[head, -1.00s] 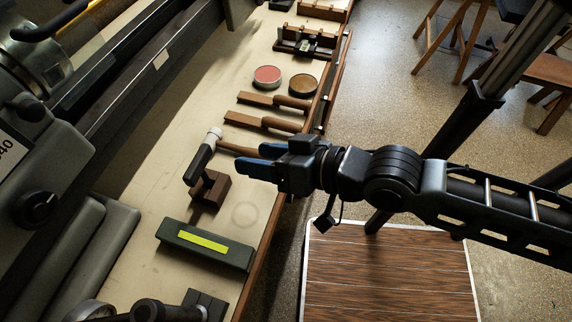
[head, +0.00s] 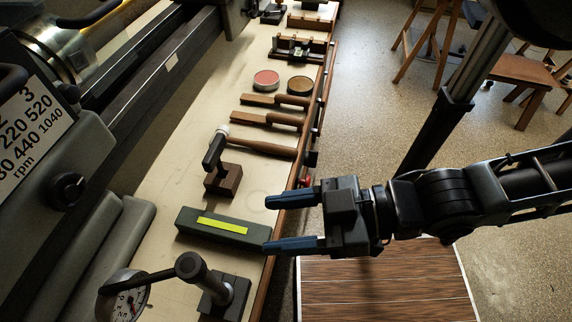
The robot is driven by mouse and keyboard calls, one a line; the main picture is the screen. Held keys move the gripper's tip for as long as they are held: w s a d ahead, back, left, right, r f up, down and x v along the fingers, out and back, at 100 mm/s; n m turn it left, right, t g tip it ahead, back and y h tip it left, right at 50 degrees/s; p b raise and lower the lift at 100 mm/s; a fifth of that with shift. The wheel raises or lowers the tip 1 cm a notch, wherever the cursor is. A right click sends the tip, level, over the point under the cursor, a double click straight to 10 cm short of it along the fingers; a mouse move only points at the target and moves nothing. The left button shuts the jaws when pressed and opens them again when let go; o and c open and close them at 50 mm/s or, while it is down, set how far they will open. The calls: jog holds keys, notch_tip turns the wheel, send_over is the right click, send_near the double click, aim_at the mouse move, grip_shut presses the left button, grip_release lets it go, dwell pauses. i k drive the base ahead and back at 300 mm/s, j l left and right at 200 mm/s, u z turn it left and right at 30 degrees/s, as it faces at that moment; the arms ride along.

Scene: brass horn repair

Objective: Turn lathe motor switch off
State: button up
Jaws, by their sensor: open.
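The lathe (head: 95,145) fills the left side of the head view. Its grey housing carries a round black knob (head: 67,190) with a light pointer mark, below a white rpm plate (head: 33,130). I cannot tell whether this knob is the motor switch; no switch is labelled as such. My gripper (head: 293,222) points left, its two blue fingers spread apart with nothing between them. It is at the bench's right edge, well to the right of the knob and apart from it.
On the bench (head: 165,185) are a green box with a yellow label (head: 222,226), a hammer (head: 255,146) by a wooden block (head: 223,180), brushes, two round tins (head: 266,80), a dial gauge (head: 123,303) and its stand (head: 225,297). Wooden stools (head: 525,80) stand at the upper right.

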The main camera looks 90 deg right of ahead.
aim_at(311, 156)
jog(key=k+j+z, duration=0.1)
jog(key=k+z, duration=0.85)
jog(key=k+l, duration=0.05)
